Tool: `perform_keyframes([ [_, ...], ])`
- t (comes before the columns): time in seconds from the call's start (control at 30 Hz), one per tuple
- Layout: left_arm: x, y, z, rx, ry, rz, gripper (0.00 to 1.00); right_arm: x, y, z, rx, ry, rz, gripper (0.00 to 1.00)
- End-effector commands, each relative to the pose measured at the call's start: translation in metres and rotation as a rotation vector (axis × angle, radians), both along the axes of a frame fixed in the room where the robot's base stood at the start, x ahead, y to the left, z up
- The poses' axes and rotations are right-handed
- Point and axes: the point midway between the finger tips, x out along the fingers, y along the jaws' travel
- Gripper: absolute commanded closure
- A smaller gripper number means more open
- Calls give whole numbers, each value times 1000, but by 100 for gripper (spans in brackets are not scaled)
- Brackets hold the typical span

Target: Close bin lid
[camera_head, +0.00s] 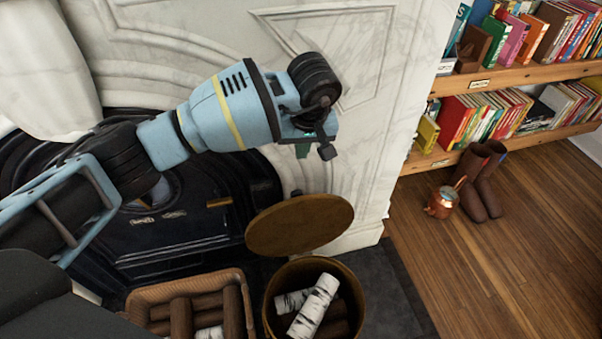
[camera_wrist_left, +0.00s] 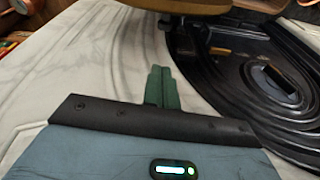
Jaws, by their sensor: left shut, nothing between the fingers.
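The bin (camera_head: 269,296) is a round brass-coloured container at the bottom centre of the head view, with several birch and brown logs inside. Its round lid (camera_head: 300,225) stands raised and tilted at the bin's back edge, so the mouth is open. In the left wrist view the lid's edge (camera_wrist_left: 180,5) seems to show at the top. My left gripper (camera_head: 303,150) is above and behind the lid in the head view, apart from it, in front of the marble. Its green fingers (camera_wrist_left: 162,88) are together and empty in the wrist view. My right gripper is not in view.
A wicker basket (camera_head: 190,286) of logs stands left of the bin. The black fireplace (camera_head: 180,235) and marble surround (camera_head: 370,130) are behind. The wooden floor (camera_head: 500,270) is clear.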

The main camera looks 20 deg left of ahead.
Motion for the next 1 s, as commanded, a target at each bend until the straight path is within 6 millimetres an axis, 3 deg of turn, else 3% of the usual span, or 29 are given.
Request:
perform_keyframes([
  [0.57, 16, 14, -97, -4, 6, 2, 100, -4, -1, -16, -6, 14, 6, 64],
  [0.8, -8, 2, -108, -4, 2, -1, 100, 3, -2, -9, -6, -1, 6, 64],
  [1.0, -14, -2, -112, -4, 0, 0, 100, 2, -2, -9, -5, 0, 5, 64],
])
